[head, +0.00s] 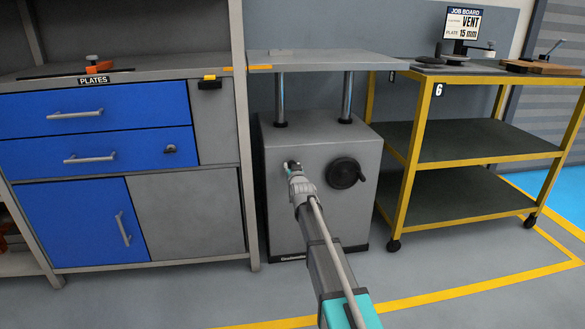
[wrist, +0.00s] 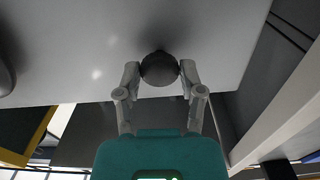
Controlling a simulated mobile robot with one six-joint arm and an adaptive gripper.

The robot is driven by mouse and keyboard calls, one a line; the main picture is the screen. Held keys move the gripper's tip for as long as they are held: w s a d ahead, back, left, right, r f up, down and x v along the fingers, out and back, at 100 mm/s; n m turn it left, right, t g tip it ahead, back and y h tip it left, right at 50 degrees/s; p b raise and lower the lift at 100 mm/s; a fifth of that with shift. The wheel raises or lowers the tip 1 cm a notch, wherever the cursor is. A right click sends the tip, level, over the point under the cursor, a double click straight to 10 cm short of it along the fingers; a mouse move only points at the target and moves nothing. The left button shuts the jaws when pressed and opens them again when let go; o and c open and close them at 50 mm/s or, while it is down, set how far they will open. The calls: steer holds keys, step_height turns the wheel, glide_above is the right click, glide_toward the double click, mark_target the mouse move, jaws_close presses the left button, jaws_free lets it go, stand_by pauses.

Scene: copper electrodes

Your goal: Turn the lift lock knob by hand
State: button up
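The lift lock knob (wrist: 159,68) is a dark, round knob on the grey front face of the lift cabinet (head: 318,222). In the wrist view my gripper (wrist: 159,74) has one finger on each side of the knob, and both fingertips appear to touch it. In the head view my gripper (head: 292,167) reaches the upper left of the cabinet face and hides most of the knob. A black handwheel (head: 345,173) is on the same face, to the right. The lift's flat top plate (head: 325,60) stands raised on two shiny posts. Any turn of the knob cannot be read.
A blue-drawered workbench (head: 95,150) stands close on the left. The floor in front is clear, with a yellow line.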

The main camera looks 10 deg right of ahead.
steer(key=shift+o, duration=1.3)
steer(key=shift+s, duration=0.15)
steer(key=shift+s, duration=2.85)
steer(key=s, duration=1.2)
